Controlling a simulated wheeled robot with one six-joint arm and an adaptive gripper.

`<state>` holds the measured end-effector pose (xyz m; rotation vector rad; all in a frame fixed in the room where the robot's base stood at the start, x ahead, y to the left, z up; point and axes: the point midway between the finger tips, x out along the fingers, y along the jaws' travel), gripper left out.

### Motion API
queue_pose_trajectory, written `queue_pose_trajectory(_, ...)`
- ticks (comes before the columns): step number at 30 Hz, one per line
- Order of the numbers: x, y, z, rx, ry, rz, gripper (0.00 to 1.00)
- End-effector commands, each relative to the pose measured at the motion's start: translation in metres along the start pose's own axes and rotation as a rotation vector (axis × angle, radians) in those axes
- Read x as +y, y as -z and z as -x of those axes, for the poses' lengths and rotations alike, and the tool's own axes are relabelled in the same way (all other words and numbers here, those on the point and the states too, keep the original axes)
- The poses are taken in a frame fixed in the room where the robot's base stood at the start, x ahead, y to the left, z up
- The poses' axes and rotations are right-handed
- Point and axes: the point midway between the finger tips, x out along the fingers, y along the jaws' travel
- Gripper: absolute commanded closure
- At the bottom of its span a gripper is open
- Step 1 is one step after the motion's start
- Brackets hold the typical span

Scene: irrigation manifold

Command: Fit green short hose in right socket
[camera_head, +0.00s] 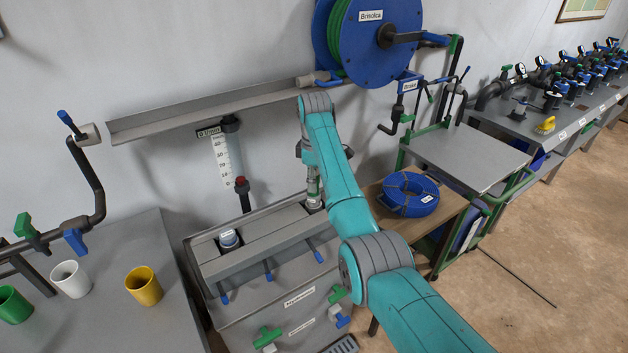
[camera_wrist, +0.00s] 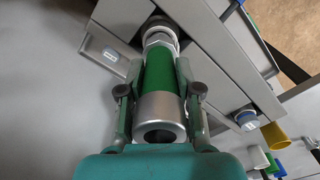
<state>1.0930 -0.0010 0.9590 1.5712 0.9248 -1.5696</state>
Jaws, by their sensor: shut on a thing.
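The green short hose (camera_wrist: 160,75) has a green body and silver metal collars at both ends. My gripper (camera_wrist: 160,100) is shut on it, with one finger on each side, in the wrist view. The hose's far collar meets or overlaps a round metal fitting at the right socket (camera_wrist: 161,24); I cannot tell how deep it sits. In the head view my gripper (camera_head: 313,178) is over the right end of the grey manifold (camera_head: 262,238). The hose is mostly hidden there by my gripper and arm.
A white and blue fitting (camera_head: 228,238) stands at the manifold's left end. Blue-handled levers line its front. Green, white and yellow cups (camera_head: 144,286) stand on the left table. A coiled blue hose (camera_head: 409,193) lies on the right. A gauge tube and shelf are behind.

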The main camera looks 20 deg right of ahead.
Motion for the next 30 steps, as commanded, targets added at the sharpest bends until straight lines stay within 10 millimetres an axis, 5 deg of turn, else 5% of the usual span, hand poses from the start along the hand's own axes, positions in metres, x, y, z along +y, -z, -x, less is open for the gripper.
queue_pose_trajectory(30,0.000,0.000,-0.013,0.000,0.000,0.000,1.00)
